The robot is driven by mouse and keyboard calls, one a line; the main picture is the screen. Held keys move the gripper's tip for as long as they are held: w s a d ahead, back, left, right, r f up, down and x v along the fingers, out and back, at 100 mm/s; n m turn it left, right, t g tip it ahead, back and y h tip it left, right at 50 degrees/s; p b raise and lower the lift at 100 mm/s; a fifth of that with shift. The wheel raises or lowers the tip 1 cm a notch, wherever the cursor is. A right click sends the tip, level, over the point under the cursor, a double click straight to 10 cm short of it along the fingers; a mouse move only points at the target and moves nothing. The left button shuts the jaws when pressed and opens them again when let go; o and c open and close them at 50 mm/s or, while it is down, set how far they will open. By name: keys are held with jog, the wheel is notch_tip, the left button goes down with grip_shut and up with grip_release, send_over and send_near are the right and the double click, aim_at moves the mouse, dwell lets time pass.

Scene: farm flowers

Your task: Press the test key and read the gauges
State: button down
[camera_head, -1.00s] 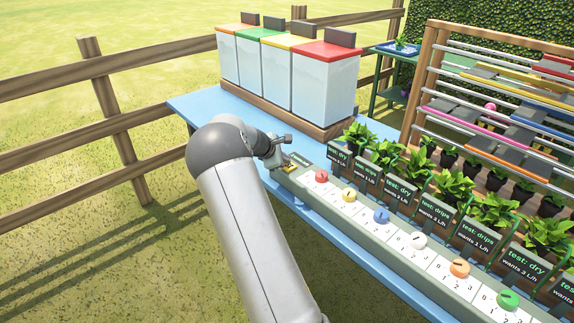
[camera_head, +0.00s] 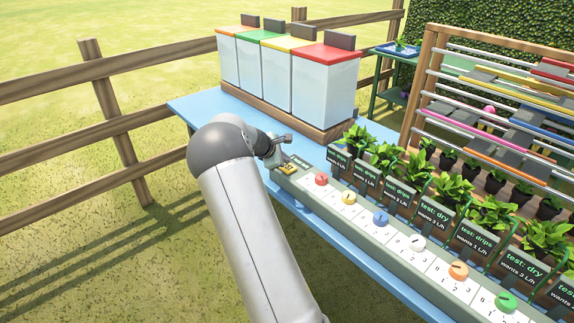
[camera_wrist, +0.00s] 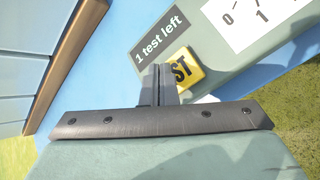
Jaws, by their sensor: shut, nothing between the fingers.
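My gripper (camera_wrist: 158,82) is shut and empty. In the wrist view its fingertips overlap the left part of the yellow test key (camera_wrist: 183,70), of which "ST" shows; I cannot tell whether they touch or press it. A dark label (camera_wrist: 160,33) beside the key reads "1 test left". In the head view my gripper (camera_head: 277,163) is over the left end of the grey-green panel (camera_head: 312,190), beside the yellow key (camera_head: 288,170). The gauge signs stand along the panel: the fourth (camera_head: 435,217) reads "test: dry", the fifth (camera_head: 477,238) "test: drips", the sixth (camera_head: 522,263) "test: dry". The first signs are small.
Coloured dials, from a red one (camera_head: 321,179) to a green one (camera_head: 506,301), run along the panel. Potted plants (camera_head: 455,188) stand behind the signs. Bins with coloured lids (camera_head: 325,90) stand behind my gripper on the blue table (camera_head: 200,103). A wooden fence (camera_head: 105,85) is left.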

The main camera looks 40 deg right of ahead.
jog(key=shift+r, duration=0.15)
jog(key=shift+r+p, duration=1.7)
jog(key=shift+r, duration=0.8)
